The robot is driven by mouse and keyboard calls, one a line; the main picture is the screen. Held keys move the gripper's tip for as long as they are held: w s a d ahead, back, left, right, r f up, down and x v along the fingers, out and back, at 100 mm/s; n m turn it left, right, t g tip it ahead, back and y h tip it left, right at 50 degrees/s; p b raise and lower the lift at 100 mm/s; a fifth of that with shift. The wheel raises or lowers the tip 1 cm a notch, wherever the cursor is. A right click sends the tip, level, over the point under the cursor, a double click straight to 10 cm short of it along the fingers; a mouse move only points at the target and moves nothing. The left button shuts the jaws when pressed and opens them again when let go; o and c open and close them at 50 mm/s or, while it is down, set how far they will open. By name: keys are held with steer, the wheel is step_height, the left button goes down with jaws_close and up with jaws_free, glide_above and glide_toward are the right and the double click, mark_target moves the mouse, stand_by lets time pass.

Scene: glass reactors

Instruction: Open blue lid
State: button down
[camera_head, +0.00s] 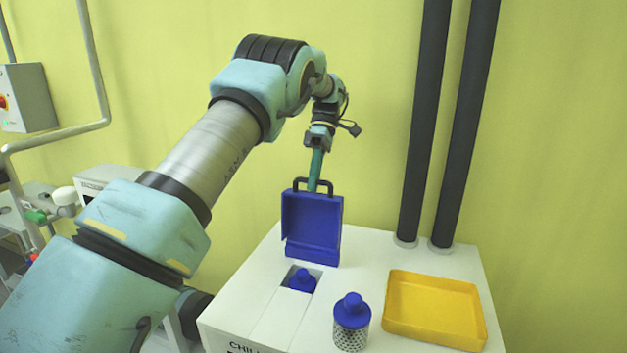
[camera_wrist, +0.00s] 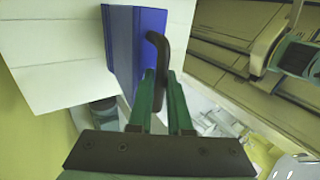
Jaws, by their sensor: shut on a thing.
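The blue lid (camera_head: 312,222) stands roughly upright on the white chiller box (camera_head: 365,250), at the back edge of an opening. Its hollow inner side faces the head camera. Its black handle (camera_head: 299,184) is at the top edge. My gripper (camera_head: 315,184) comes down from above with green fingers and is shut on the handle. In the wrist view the handle (camera_wrist: 158,60) passes between the fingertips of my gripper (camera_wrist: 161,82), and the blue lid (camera_wrist: 134,45) extends beyond. Whether the lid's lower edge touches the box is unclear.
A blue-capped vessel (camera_head: 302,280) sits in the uncovered opening. A mesh-sided bottle with a blue cap (camera_head: 351,322) stands to its right, near a yellow tray (camera_head: 436,337).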

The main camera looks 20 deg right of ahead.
steer(key=c, duration=0.8)
jaws_free()
steer(key=shift+f, duration=0.2)
steer(key=shift+c, duration=0.2)
steer(key=shift+s, duration=0.1)
